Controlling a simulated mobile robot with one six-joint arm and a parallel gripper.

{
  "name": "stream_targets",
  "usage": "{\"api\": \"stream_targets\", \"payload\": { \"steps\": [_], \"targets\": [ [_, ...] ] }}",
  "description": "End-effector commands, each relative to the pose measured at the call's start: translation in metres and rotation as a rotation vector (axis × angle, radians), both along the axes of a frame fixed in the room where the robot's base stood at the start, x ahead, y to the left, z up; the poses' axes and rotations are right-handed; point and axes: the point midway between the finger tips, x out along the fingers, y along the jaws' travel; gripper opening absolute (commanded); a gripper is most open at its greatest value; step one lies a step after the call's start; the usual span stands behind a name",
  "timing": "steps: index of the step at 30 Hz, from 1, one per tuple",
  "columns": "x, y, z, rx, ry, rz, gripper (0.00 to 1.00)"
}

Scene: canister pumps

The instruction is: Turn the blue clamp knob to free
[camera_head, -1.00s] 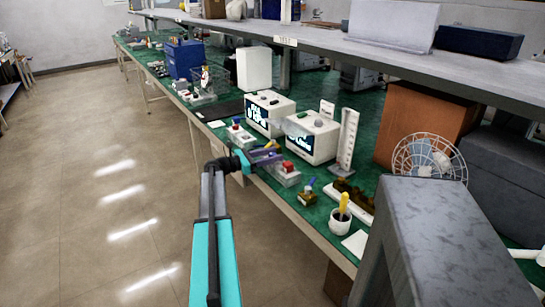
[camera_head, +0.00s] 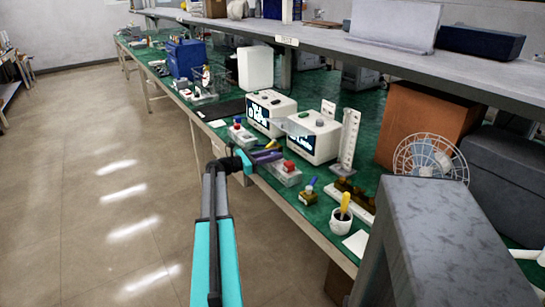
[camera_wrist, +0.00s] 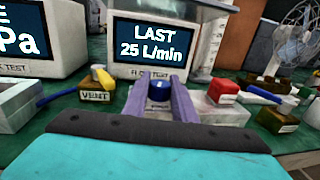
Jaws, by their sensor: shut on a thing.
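The blue clamp knob (camera_wrist: 160,90) is in the middle of the wrist view, low in front of a white test box. My gripper (camera_wrist: 161,80) has its two purple fingers on either side of the knob, shut on it. The knob seems to sit on a pale base (camera_wrist: 215,108) that also carries a red block (camera_wrist: 223,92). In the head view my gripper (camera_head: 268,156) is at the bench's front edge, beside the red block (camera_head: 289,166). The blue knob is hidden there by the fingers. Its turn angle cannot be told.
The white test box (camera_wrist: 160,40) reads "LAST 25 L/min". A yellow lever (camera_wrist: 103,77) on a "VENT" block stands left, a brass block (camera_wrist: 276,120) with a blue lever right. A white cup (camera_head: 341,219) and a fan (camera_head: 430,160) stand farther right. The floor (camera_head: 110,200) left is clear.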

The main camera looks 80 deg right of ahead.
Motion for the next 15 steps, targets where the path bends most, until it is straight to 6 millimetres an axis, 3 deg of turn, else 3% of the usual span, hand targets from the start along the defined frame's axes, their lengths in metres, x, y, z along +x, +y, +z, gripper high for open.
{"api": "stream_targets", "payload": {
  "steps": [15],
  "targets": [
    [-0.0084,0.0027,0.0017,-0.001,0.002,0.235,0.02]
  ]
}}
